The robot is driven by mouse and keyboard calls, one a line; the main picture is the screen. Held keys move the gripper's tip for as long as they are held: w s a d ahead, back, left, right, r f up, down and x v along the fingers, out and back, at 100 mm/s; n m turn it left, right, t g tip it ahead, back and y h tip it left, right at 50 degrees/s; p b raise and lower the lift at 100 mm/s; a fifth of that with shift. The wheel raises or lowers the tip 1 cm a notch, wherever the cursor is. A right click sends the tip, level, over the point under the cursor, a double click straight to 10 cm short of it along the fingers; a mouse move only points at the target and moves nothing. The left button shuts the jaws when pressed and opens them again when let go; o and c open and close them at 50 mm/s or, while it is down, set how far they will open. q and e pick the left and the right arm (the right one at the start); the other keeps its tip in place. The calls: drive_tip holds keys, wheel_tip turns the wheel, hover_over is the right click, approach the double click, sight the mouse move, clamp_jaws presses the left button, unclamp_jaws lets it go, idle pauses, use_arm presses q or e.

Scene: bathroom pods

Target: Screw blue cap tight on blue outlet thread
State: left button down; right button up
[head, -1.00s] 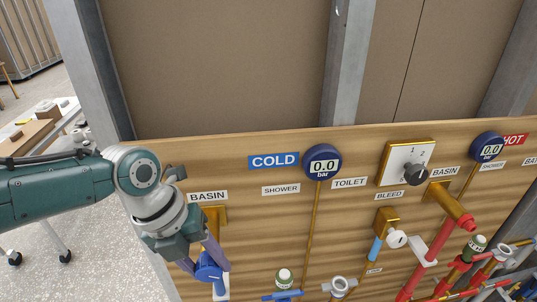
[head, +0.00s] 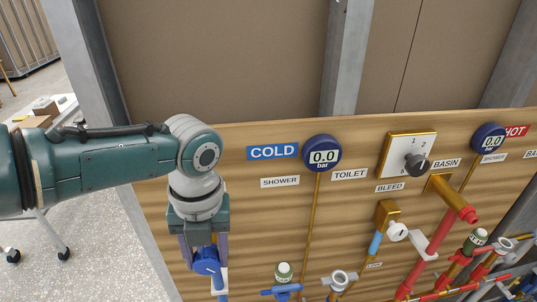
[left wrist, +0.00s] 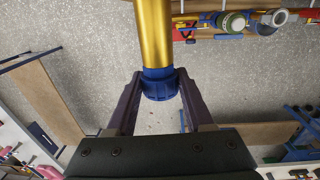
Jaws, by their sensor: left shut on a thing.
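The blue cap (head: 207,261) sits between the two fingers of my left gripper (head: 206,266), low on the left part of the wooden board. In the left wrist view, the blue cap (left wrist: 159,88) is at the end of a brass outlet pipe (left wrist: 155,35), in line with it. My left gripper (left wrist: 160,98) is shut on the cap from both sides. The outlet thread is hidden, with only a blue band showing at the pipe end. I cannot tell how tight the cap is. My right gripper is not in view.
The board (head: 270,215) carries a cold gauge (head: 322,153) and a hot gauge (head: 488,138), both reading 0.0, and a dial (head: 408,157). Red pipes (head: 430,250) and several valves crowd the lower right. A grey post (head: 100,70) stands behind my left arm.

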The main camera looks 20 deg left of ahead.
use_arm(q)
drive_tip(key=shift+f+g+y+b, duration=0.2)
drive_tip(key=shift+g+y+b, duration=0.35)
drive_tip(key=shift+b, duration=0.3)
drive_tip(key=shift+c, duration=1)
unclamp_jaws()
drive_tip(key=shift+r, duration=0.15)
